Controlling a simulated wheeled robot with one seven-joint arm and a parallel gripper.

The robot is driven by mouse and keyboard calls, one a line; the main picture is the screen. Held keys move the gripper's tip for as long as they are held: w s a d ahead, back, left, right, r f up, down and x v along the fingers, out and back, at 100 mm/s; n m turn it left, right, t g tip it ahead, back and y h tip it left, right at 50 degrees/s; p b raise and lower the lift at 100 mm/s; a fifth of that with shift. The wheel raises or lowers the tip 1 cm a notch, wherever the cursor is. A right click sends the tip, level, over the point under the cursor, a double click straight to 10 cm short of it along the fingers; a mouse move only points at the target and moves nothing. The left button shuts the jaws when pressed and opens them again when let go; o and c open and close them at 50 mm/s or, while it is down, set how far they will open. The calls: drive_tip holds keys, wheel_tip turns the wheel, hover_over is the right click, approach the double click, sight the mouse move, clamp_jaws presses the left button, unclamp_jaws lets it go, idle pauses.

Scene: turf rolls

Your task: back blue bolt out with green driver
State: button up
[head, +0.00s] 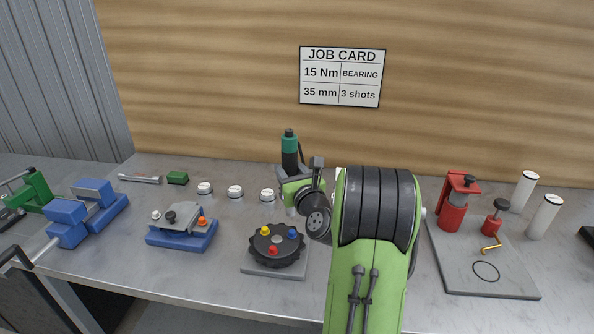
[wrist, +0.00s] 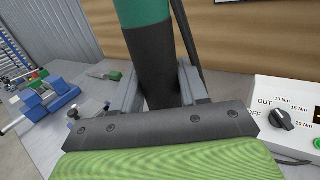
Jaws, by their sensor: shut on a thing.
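The green driver (head: 290,150) has a green upper part and a black body, and stands upright in my gripper (head: 293,178). In the wrist view the driver (wrist: 150,50) passes between the two grey fingers of my gripper (wrist: 162,88), which are shut on its black body. The driver's lower end is hidden in both views. A black round hub (head: 277,257) sits on a grey plate in front of the gripper. The blue bolt (head: 292,233) is at its back right, with a yellow bolt (head: 265,231) at back left and a red bolt (head: 272,250) in front.
A control box (wrist: 290,135) with a dial marked OUT, 10, 15 and 20 Nm stands at right in the wrist view. Several white-topped pots (head: 235,191) line the bench. A blue fixture (head: 182,238) is left of the hub; a grey board (head: 485,270) with red tools is right.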

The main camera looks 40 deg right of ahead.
drive_tip(key=f+b, duration=0.2)
drive_tip(key=shift+s+d+f, duration=0.1)
drive_tip(key=shift+d+f, duration=0.15)
drive_tip(key=shift+f, duration=0.05)
wheel_tip(320, 180, down, 3)
drive_tip(key=b, duration=0.3)
drive_tip(key=shift+f+b, duration=0.2)
drive_tip(key=shift+b, duration=0.1)
drive_tip(key=shift+a+f+p, duration=0.1)
drive_tip(key=shift+f+p, duration=0.4)
drive_tip(key=shift+p, duration=0.1)
idle(1.0)
drive_tip(key=shift+r+p, duration=0.25)
drive_tip(key=shift+p, duration=0.15)
idle(4.7)
